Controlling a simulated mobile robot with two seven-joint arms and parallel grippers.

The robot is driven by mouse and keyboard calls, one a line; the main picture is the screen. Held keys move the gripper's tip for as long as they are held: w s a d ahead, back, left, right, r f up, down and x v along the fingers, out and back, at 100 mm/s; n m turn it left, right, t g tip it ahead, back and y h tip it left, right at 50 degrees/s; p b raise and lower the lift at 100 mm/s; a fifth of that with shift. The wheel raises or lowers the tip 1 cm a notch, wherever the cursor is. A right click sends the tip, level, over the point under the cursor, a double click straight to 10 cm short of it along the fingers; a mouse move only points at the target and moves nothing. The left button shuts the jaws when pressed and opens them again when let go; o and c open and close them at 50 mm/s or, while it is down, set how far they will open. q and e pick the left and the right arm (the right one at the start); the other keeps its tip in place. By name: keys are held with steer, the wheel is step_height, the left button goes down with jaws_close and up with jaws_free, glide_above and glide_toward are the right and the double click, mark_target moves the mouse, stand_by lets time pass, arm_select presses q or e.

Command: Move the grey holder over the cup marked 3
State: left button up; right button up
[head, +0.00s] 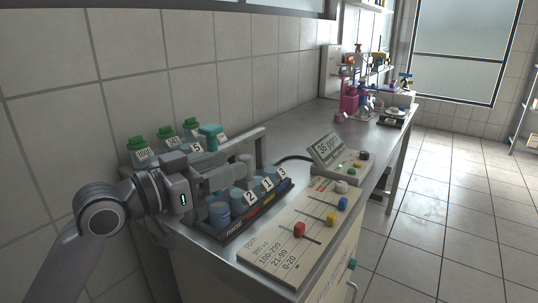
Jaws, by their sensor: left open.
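The rack (262,212) stands at the near end of the counter with a row of blue-grey cups. The cup marked 3 (282,173) is at the far right end, then the cup marked 1 (267,184), the cup marked 2 (250,197) and a cup at the RINSE label (219,213). A grey upright piece that looks like the grey holder (246,163) stands behind the cups marked 2 and 1, left of cup 3. My left gripper (232,178) is open, its fingers reaching toward the holder; contact is unclear. The gripper partly hides the rack. My right gripper is out of view.
Several bottles with green or teal caps, one marked 342 (171,142), stand behind the rack near the tiled wall. A slider panel (290,238) lies in front, and a display reading 36 ppm (327,148) stands to the right. The counter beyond is clear up to distant lab ware.

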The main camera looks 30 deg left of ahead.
mark_target(251, 156)
arm_select(q)
steer(key=shift+w+d+r, duration=0.15)
steer(key=shift+w+d, duration=0.05)
steer(key=shift+w, duration=0.45)
steer(key=shift+p+x, duration=0.65)
steer(key=shift+x, duration=2.25)
jaws_close()
